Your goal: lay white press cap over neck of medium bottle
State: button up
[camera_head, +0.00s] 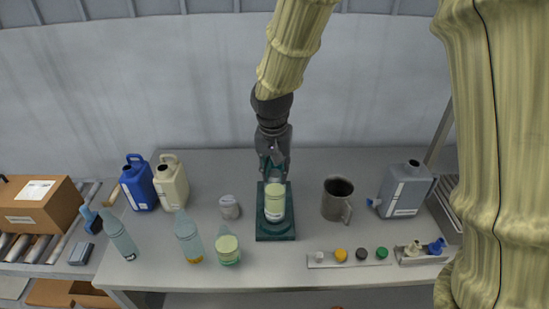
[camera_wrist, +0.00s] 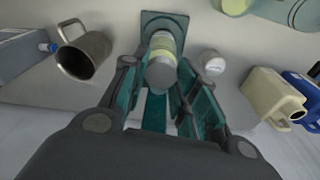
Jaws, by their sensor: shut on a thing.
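The medium bottle (camera_head: 275,208), pale with a yellowish-green upper part and a light label, stands upright on a dark green stand (camera_head: 275,237). It also shows in the wrist view (camera_wrist: 164,43). My gripper (camera_head: 273,172) points down just above the bottle's top. In the wrist view its fingers are closed around a small greyish round piece (camera_wrist: 160,74), which looks like the white press cap in shade. This piece overlaps the bottle's top, so the neck is hidden and I cannot tell whether they touch.
A metal mug (camera_head: 337,199) stands right of the stand and a small white-lidded jar (camera_head: 229,207) left. A strip (camera_head: 345,264) with yellow, dark and green caps and a small pale piece lies in front. Jugs, bottles and a grey canister (camera_head: 405,190) stand farther out.

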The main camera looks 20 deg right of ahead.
jog(key=shift+w+d+p, duration=0.2)
jog(key=shift+w+p, duration=0.2)
jog(key=shift+w, duration=0.3)
jog(key=shift+w+d+p, duration=0.25)
jog(key=shift+w+p, duration=0.1)
jog(key=shift+w, duration=0.4)
jog(key=shift+w+d+p, duration=0.2)
jog(key=shift+w+p, duration=0.2)
jog(key=shift+w, duration=0.3)
jog(key=shift+f+p, duration=0.3)
jog(key=shift+f, duration=0.35)
jog(key=shift+s, duration=0.1)
jog(key=shift+f, duration=0.7)
jog(key=o, duration=0.6)
jog(key=shift+r, duration=0.75)
jog(key=shift+s+a+r+b, duration=0.2)
jog(key=shift+r+b, duration=0.45)
jog(key=shift+r, duration=1.3)
jog(key=shift+s+a+r+b, duration=0.15)
jog(key=shift+r+b, duration=0.45)
jog(key=shift+r, duration=1.35)
jog(key=shift+s+a+r+b, duration=0.2)
jog(key=shift+r+b, duration=0.45)
jog(key=shift+r, duration=1.3)
